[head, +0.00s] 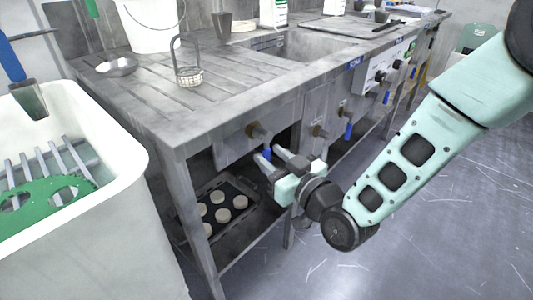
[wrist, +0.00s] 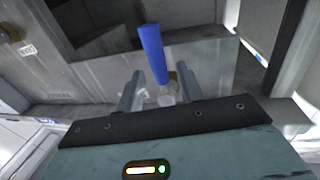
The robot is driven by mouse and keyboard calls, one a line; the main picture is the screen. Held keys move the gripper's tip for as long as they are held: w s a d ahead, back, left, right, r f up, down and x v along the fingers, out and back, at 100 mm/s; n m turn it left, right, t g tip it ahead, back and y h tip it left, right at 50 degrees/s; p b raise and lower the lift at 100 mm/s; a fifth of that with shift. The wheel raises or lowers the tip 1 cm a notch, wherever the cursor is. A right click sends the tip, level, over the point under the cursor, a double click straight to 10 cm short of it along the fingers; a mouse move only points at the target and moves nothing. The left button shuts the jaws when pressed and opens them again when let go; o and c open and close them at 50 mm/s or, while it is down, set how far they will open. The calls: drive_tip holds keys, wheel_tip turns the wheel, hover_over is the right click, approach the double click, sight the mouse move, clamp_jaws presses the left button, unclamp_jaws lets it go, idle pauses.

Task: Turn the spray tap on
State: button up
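A tap with a blue lever handle (head: 266,154) is on the front of the steel bench, at my gripper's fingertips. No readable label marks which is the spray tap.
A brass knob (head: 258,131) sticks out of the panel close above my gripper; it also shows in the wrist view (wrist: 6,32). A dark tray (head: 237,186) with several pale discs lies on the lower shelf. A white tub (head: 130,160) stands left. The floor at right is clear.

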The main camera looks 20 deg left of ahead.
drive_tip(key=shift+x, duration=1.2)
clamp_jaws()
